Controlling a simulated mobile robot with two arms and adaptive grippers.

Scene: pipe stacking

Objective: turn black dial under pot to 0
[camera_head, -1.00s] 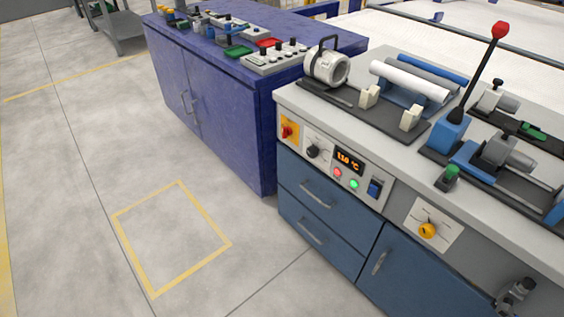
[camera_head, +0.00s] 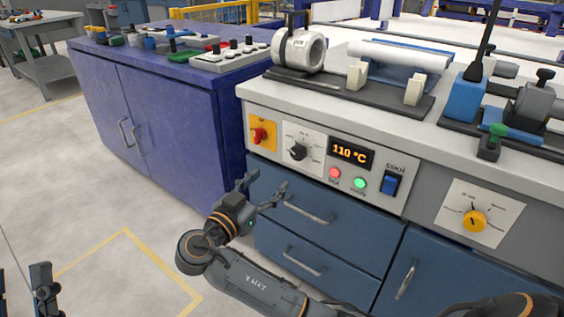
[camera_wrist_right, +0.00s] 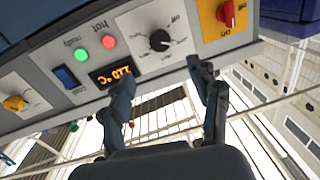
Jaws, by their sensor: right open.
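The black dial (camera_head: 298,151) sits on a white plate on the front panel, below the white pot-like cylinder with a handle (camera_head: 299,48). In the right wrist view the dial (camera_wrist_right: 160,40) appears upside down, its light mark slanting; the number it points to is too small to read. My right gripper (camera_head: 266,187) is open and empty, below and left of the dial and apart from it. In its wrist view the two fingers (camera_wrist_right: 163,78) stand apart just below the dial. My left gripper (camera_head: 25,285) shows only partly at the lower left corner.
A red knob on a yellow plate (camera_head: 259,135) is left of the dial. The 110 °C display (camera_head: 351,153), red light (camera_head: 335,172), green light (camera_head: 360,183) and blue switch (camera_head: 390,184) are right. A yellow knob (camera_head: 474,221) is farther right. Drawer handles (camera_head: 309,212) protrude below.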

